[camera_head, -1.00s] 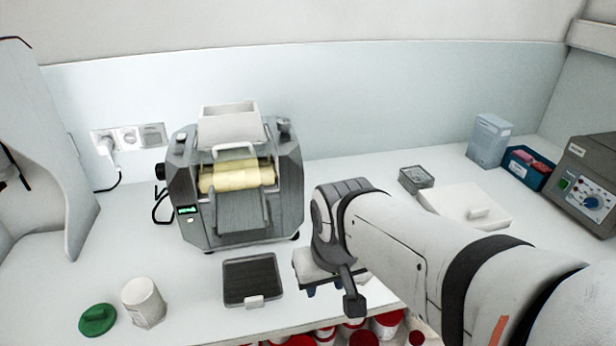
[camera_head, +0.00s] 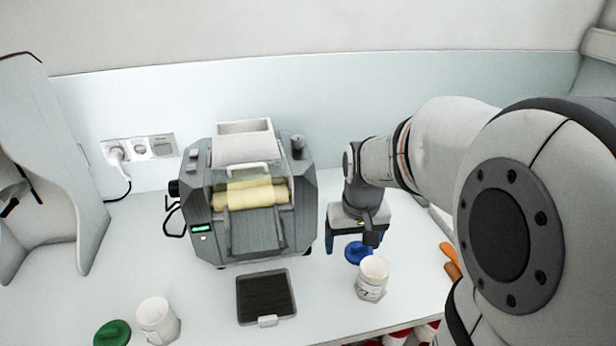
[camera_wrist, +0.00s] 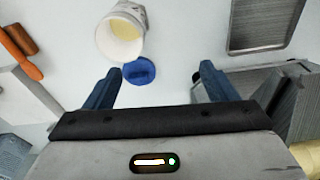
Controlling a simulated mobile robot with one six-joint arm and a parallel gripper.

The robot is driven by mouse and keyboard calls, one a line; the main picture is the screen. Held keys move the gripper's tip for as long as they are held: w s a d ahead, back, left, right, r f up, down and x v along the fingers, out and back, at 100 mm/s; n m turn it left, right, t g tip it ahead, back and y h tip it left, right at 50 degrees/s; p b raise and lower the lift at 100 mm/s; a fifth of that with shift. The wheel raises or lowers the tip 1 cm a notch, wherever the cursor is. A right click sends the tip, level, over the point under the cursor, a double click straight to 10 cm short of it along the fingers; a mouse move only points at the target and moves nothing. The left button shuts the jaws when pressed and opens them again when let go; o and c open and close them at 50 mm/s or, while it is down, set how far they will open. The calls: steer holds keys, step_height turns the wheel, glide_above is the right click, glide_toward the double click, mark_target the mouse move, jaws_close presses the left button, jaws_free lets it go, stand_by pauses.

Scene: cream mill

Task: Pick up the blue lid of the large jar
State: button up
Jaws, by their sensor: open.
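The blue lid (camera_head: 357,252) lies on the white worktop beside an open white jar (camera_head: 372,281). The height of the fingers above the lid is hard to tell.
A grey mill (camera_head: 255,215) stands left of my gripper. A black tray (camera_head: 266,297) lies in front of it. Another white jar (camera_head: 157,321) and a green lid (camera_head: 113,334) are at far left.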

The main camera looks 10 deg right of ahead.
mark_target(360, 246)
steer(key=o, duration=0.3)
steer(key=shift+m+g, duration=0.6)
steer(key=shift+g, duration=0.1)
steer(key=w+d+f+p, duration=0.1)
steer(key=w+d, duration=0.1)
steer(key=w, duration=0.1)
steer(key=w+d+f+p, duration=0.1)
steer(key=w+d+f, duration=0.1)
steer(key=w, duration=0.1)
steer(key=w+d+f+p, duration=0.1)
steer(key=w+d+f, duration=0.1)
steer(key=w, duration=0.1)
steer(key=shift+w+f, duration=0.15)
steer(key=shift+w, duration=0.1)
steer(key=shift+o, duration=0.2)
steer(key=shift+d+f+p, duration=0.15)
steer(key=shift+f+p, duration=1.1)
steer(key=shift+f, duration=2.75)
